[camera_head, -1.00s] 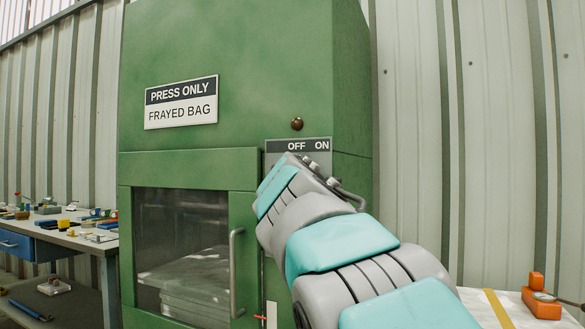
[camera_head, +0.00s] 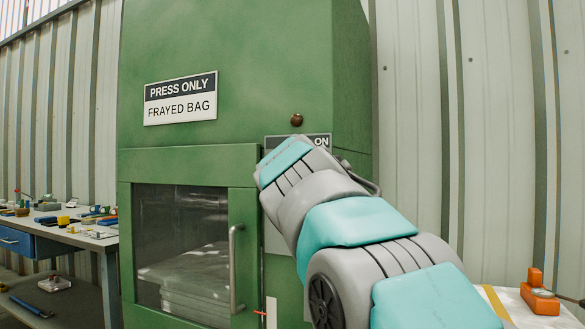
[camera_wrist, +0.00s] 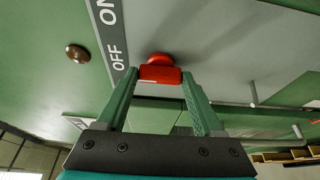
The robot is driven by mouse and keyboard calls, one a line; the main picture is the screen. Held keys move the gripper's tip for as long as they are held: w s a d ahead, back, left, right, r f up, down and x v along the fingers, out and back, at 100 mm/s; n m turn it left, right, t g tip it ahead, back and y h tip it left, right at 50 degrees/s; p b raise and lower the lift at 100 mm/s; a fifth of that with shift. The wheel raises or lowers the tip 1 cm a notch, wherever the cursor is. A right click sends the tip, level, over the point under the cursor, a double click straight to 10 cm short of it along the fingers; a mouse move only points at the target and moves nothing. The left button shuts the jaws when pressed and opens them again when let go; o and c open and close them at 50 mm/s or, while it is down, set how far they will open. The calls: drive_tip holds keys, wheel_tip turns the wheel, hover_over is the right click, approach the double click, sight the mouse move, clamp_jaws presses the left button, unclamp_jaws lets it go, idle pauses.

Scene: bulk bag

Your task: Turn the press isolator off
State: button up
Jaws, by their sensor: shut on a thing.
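The press isolator has a red handle (camera_wrist: 160,74), which shows in the wrist view below the word OFF. My gripper (camera_wrist: 160,80) is shut on this red handle, with one green finger at each side of it. The OFF/ON plate (camera_wrist: 107,40) runs beside it on the green press (camera_head: 240,60). In the head view my arm covers the handle and most of the plate (camera_head: 320,140), with only the ON end readable. My gripper is hidden there behind the arm.
The press door (camera_head: 190,250) with its window and vertical handle (camera_head: 234,270) is closed, left of my arm. A brown round knob (camera_head: 296,120) sits above the plate. A cluttered workbench (camera_head: 70,235) stands at left, and an orange object (camera_head: 538,295) lies on a surface at lower right.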

drive_tip(key=o, duration=1.4)
drive_tip(key=shift+s, duration=0.15)
drive_tip(key=s+b, duration=0.1)
drive_tip(key=s, duration=0.6)
drive_tip(key=shift+s+d, duration=0.1)
drive_tip(key=shift+s, duration=0.15)
